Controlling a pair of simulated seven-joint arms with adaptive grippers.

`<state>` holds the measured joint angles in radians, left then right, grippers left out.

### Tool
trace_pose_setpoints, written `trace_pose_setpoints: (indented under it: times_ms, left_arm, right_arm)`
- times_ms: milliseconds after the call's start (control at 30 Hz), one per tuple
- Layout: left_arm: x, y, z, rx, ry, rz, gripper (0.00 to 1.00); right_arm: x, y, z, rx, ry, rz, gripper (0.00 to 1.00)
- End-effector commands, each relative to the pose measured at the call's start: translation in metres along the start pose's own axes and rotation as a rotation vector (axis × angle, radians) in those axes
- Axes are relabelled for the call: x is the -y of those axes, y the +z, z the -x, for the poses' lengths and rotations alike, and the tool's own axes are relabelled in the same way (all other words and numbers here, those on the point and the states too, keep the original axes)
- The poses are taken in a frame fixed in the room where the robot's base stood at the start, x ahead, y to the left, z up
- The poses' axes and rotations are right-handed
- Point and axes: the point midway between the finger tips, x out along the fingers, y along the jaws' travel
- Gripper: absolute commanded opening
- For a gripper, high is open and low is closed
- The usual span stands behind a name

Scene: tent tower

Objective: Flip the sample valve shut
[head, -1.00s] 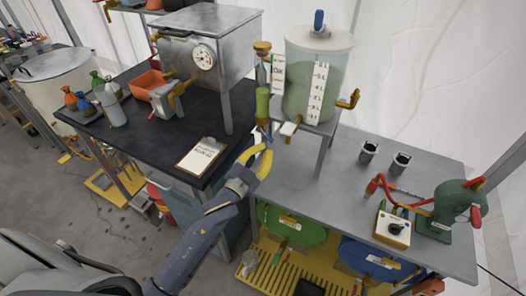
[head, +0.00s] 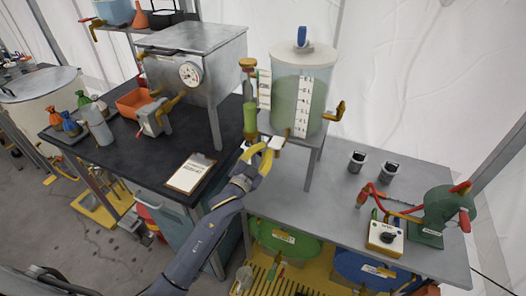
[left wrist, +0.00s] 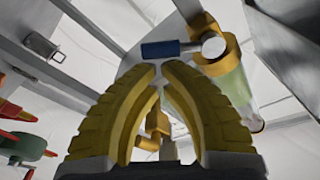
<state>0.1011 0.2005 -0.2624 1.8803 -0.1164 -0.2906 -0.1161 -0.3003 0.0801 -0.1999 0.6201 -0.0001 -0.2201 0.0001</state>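The clear tank (head: 288,100) of green liquid stands on a raised metal stand. A green tube (head: 250,118) with brass fittings hangs at its left. In the left wrist view, a brass valve (left wrist: 210,55) with a blue lever (left wrist: 160,49) sits at the tube's end. The lever points left, just beyond my fingertips, and I see no clear contact. I take this for the sample valve; in the head view it is largely hidden behind the gripper. My left gripper (head: 266,155) has its yellow fingertips together just below the tube; they also show in the left wrist view (left wrist: 162,72). My right gripper is out of view.
A clipboard (head: 190,173) lies on the dark bench at left, below a metal box with a gauge (head: 190,73). A brass tap (head: 338,111) juts from the tank's right. Two small metal cups (head: 357,161) and a green pump (head: 450,207) stand on the grey table.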

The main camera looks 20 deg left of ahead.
Motion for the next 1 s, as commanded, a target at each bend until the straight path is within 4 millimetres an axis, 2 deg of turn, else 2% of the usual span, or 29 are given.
trace_pose_setpoints:
  times_ms: [1000]
  left_arm:
    - [-0.006, 0.011, 0.002, 0.001, 0.027, -0.189, 0.0]
  right_arm:
    - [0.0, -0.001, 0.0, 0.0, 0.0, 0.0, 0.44]
